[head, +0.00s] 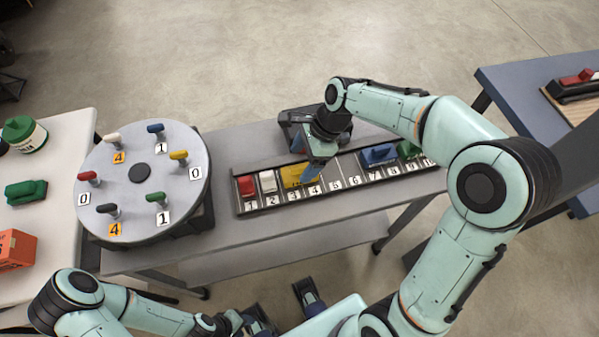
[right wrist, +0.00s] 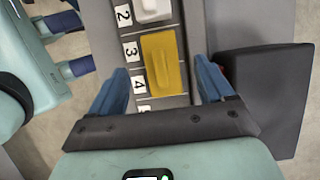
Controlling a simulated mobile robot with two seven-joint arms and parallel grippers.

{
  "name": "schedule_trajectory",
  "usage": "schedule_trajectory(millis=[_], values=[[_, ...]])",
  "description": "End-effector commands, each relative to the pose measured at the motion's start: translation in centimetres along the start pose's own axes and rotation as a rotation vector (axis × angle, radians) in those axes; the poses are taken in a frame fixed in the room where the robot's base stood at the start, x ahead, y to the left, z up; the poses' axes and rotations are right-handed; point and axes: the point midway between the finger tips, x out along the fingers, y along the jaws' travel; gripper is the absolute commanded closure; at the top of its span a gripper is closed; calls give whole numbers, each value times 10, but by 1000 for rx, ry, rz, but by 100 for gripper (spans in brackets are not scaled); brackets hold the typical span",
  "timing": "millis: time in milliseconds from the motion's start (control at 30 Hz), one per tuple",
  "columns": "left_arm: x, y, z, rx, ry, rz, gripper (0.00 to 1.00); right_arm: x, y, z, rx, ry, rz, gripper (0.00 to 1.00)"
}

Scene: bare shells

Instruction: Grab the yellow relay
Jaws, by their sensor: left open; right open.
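The yellow relay (head: 290,176) sits in the numbered rail (head: 338,184) at slots 3 and 4. In the right wrist view the yellow relay (right wrist: 162,62) lies between the two blue fingers of my right gripper (right wrist: 161,70), with a gap on each side. In the head view my right gripper (head: 312,172) is above the rail and hides part of the relay. Whether its fingertips reach down to the relay's height is unclear. My left gripper (head: 247,321) is low at the bottom edge, away from the rail and partly cut off.
A red block (head: 246,186) and a white block (head: 268,181) stand left of the relay; blue (head: 379,155) and green (head: 408,149) blocks stand to the right. A round dial plate (head: 140,205) with coloured pegs stands left. A dark box (right wrist: 262,88) is close beside the right finger.

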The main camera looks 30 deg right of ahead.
Motion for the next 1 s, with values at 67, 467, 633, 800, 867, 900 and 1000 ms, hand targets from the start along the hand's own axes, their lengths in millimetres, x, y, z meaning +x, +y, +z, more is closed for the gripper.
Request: schedule_trajectory(millis=[67, 467, 633, 800, 867, 900, 1000], values=[[1, 0, 0, 0, 0, 0, 57, 6, 1, -1, 0, 0, 3, 19], [9, -3, -1, 0, 2, 0, 57, 52, 0, -5, 0, 0, 2, 19], [9, -2, -1, 0, 2, 0, 57, 52, 0, -4, 0, 0, 1, 19], [9, -2, -1, 0, 2, 0, 57, 52, 0, -4, 0, 0, 1, 61], [9, -3, -1, 0, 2, 0, 57, 52, 0, -4, 0, 0, 1, 81], [9, -3, -1, 0, 2, 0, 57, 52, 0, -4, 0, 0, 1, 84], [9, -3, -1, 0, 2, 0, 57, 52, 0, -4, 0, 0, 1, 84]])
